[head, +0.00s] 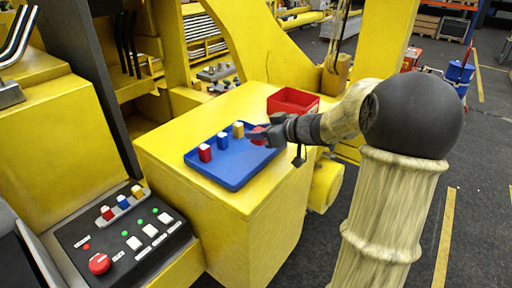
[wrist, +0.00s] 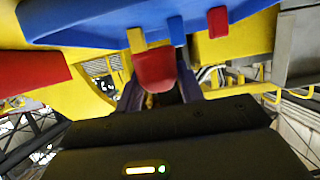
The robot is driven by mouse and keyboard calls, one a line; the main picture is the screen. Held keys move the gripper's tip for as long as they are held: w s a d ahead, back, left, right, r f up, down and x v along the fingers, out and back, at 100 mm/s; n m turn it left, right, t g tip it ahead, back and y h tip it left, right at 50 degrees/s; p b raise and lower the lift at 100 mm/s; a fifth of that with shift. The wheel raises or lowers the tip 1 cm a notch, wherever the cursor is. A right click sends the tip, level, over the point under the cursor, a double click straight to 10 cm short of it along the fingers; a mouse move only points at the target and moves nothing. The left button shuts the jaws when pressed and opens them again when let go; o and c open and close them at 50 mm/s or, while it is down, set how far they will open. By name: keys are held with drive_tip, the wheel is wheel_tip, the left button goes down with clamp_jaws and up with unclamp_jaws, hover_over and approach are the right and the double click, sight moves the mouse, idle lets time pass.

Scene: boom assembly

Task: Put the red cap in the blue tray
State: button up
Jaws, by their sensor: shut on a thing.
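The blue tray (head: 232,176) lies on top of the yellow block-shaped housing. A red cap (head: 205,153), a blue cap (head: 222,141) and a yellow cap (head: 238,130) stand in a row in it. My gripper (head: 264,134) is shut on another red cap (head: 257,137) at the tray's back right edge. The held red cap (wrist: 155,70) shows between the fingers in the wrist view, in front of the tray (wrist: 90,30). I cannot tell whether it touches the tray.
A red tray (head: 292,101) sits behind my gripper on the same yellow surface (head: 180,135). A control panel (head: 120,235) with buttons and small coloured caps is at lower left. A yellow beam rises behind. The front of the yellow surface is clear.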

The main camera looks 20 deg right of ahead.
sight(260, 155)
drive_tip(key=shift+f, duration=0.75)
drive_tip(key=shift+f, duration=1.9)
drive_tip(key=shift+f, duration=0.1)
drive_tip(key=o, duration=1)
drive_tip(key=shift+w, duration=0.2)
drive_tip(key=shift+d, duration=0.1)
drive_tip(key=b+v, duration=0.1)
drive_tip(key=v, duration=1.1)
drive_tip(key=shift+s+b, duration=0.25)
drive_tip(key=shift+b, duration=0.05)
